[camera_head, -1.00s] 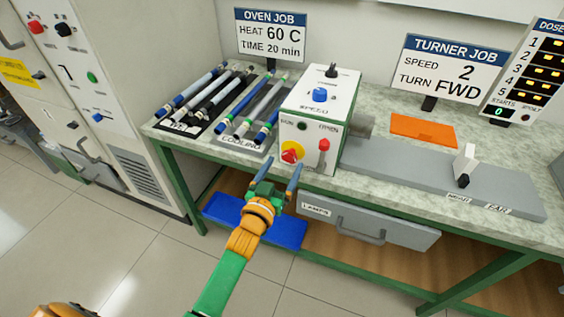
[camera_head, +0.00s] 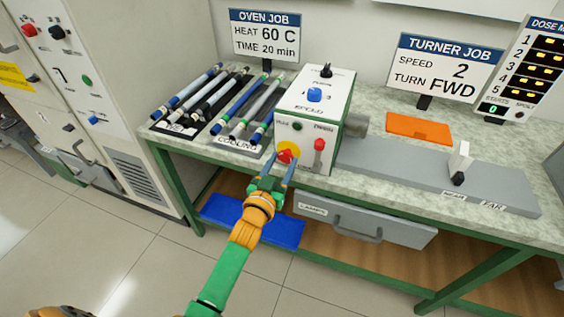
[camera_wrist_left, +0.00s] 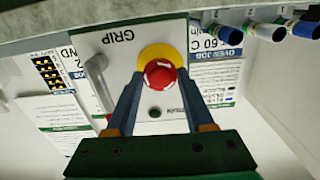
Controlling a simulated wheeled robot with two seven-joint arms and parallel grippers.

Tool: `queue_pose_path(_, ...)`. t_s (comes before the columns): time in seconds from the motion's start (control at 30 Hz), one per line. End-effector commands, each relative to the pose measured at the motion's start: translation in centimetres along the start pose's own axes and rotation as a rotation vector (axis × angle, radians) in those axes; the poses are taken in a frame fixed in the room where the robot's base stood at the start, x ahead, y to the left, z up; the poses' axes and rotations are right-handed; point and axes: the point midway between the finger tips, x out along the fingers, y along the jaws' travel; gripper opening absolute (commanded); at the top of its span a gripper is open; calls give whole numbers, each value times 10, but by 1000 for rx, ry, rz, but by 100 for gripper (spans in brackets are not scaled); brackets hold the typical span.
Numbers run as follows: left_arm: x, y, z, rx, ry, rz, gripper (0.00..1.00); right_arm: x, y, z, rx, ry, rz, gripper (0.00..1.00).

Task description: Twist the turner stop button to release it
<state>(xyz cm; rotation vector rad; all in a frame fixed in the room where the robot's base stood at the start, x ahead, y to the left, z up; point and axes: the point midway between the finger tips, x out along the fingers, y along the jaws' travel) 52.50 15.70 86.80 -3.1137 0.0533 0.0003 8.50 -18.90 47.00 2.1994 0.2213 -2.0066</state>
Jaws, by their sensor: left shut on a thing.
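The turner stop button (camera_head: 285,155) is a red knob on a yellow round plate, low on the front of the white and green turner box (camera_head: 309,104). My left gripper (camera_head: 281,163) reaches it from below in the head view. In the left wrist view, the red button (camera_wrist_left: 159,73) sits between the two fingertips of the left gripper (camera_wrist_left: 160,80), one on each side. The gripper is shut on the button. The yellow plate (camera_wrist_left: 159,52) shows around it. My right gripper is not in view.
A red-topped lever (camera_head: 319,146) stands just right of the button on the same panel. Rods lie on the cooling rack (camera_head: 236,142) to the left. A grey rail (camera_head: 400,165) extends right. The drawer (camera_head: 368,221) is below the bench top.

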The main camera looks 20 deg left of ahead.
Motion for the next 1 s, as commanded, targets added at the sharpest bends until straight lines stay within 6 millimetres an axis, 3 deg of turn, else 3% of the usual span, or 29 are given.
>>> queue_pose_path(0.1,0,0,0,-1,0,0,0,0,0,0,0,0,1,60)
queue_pose_path(0.13,0,0,0,-1,0,0,58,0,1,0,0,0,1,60)
queue_pose_path(0.23,0,0,0,-2,0,0,84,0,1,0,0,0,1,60)
queue_pose_path(0.57,-3,0,1,-2,-1,0,84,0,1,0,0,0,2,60)
queue_pose_path(0.83,-54,0,1,-3,-3,0,84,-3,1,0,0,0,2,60)
queue_pose_path(1.0,-71,0,1,-3,-1,0,84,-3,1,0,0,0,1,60)
